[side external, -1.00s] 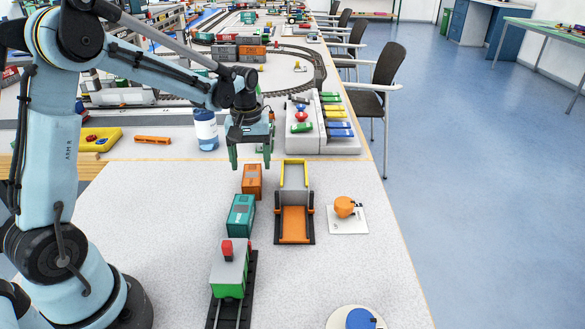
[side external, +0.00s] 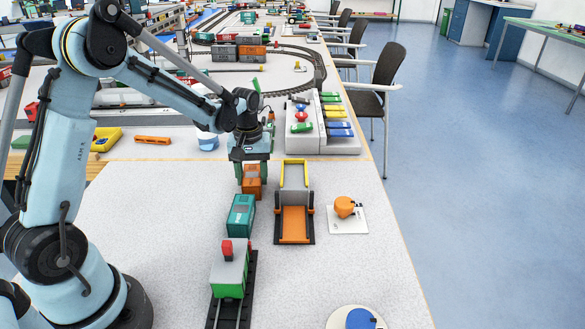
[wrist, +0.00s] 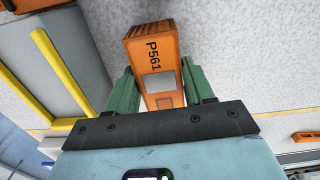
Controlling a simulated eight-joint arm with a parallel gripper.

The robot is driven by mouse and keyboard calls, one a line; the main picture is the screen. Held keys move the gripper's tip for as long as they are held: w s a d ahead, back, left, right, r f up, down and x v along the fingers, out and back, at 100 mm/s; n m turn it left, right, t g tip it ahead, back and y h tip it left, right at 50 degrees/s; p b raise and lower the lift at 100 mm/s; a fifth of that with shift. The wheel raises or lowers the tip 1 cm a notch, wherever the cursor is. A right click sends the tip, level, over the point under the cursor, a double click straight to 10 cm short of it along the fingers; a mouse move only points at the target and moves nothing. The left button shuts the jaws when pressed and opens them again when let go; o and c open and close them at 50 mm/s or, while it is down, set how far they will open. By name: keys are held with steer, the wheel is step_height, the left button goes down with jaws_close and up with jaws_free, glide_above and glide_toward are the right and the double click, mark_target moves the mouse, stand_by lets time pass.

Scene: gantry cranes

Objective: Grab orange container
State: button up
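The orange container (side external: 251,189) stands on the pale table, in front of the crane models. My gripper (side external: 253,172) is low over it, with a green finger on either side. The container's far top part is partly hidden by my gripper in the side view.
A teal container (side external: 240,215) stands just nearer the camera, then a grey and green wagon (side external: 229,272) on a track. The right table edge is clear.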

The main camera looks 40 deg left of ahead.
mark_target(252, 174)
steer(key=c, duration=0.3)
steer(key=shift+r, duration=3.75)
steer(key=shift+r, duration=0.1)
